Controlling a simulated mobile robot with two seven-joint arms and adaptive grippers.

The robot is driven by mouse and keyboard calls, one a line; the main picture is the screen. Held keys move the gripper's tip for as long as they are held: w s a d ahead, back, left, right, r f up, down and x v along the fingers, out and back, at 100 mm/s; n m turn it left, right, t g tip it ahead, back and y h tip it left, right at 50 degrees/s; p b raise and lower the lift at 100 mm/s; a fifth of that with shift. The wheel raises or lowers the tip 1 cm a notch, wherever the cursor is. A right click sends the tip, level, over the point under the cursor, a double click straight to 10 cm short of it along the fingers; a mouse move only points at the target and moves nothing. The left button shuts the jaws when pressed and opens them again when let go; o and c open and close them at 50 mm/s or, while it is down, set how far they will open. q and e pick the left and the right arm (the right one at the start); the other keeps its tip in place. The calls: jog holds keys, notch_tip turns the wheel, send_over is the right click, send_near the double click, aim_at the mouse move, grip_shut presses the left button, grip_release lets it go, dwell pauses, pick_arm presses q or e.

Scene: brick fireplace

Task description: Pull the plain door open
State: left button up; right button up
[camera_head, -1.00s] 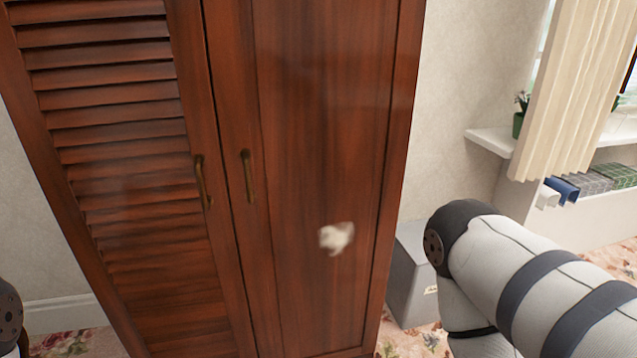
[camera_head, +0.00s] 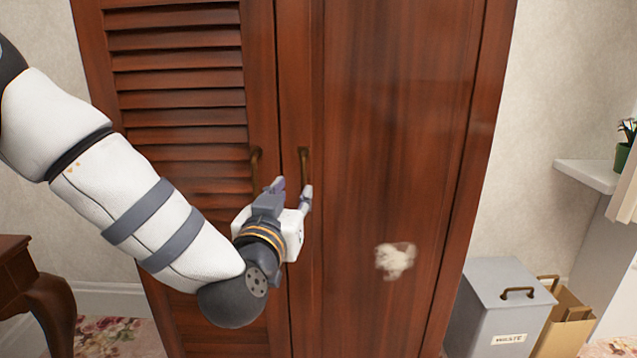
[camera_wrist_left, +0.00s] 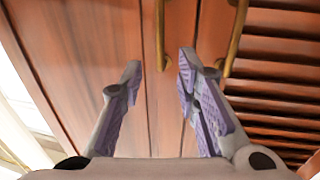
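The plain door (camera_head: 395,120) is the smooth reddish-brown wooden door at the right of the wardrobe, and it appears closed. Its brass handle (camera_head: 303,165) is a vertical bar near its left edge. My left gripper (camera_head: 292,188) is at the lower part of this handle, with its fingers apart. In the left wrist view the open fingers (camera_wrist_left: 160,80) show the plain door's handle (camera_wrist_left: 160,32) in the gap between them, near the tips; contact cannot be told. The louvred door's handle (camera_wrist_left: 237,38) is outside the fingers. My right gripper is out of view.
The louvred door (camera_head: 180,95) with its own brass handle (camera_head: 255,170) is at the left. A pale patch (camera_head: 396,260) marks the plain door. A grey waste bin (camera_head: 495,310) and a brown box (camera_head: 565,325) stand at the right. A wooden table (camera_head: 35,290) is at the left.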

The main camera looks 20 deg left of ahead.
aim_at(303, 177)
pick_arm(q)
jog(key=w, duration=0.6)
jog(key=w+a, duration=0.1)
jog(key=w, duration=0.2)
jog(key=shift+w+b, duration=0.1)
jog(key=shift+b, duration=0.25)
jog(key=shift+d, duration=0.1)
grip_shut()
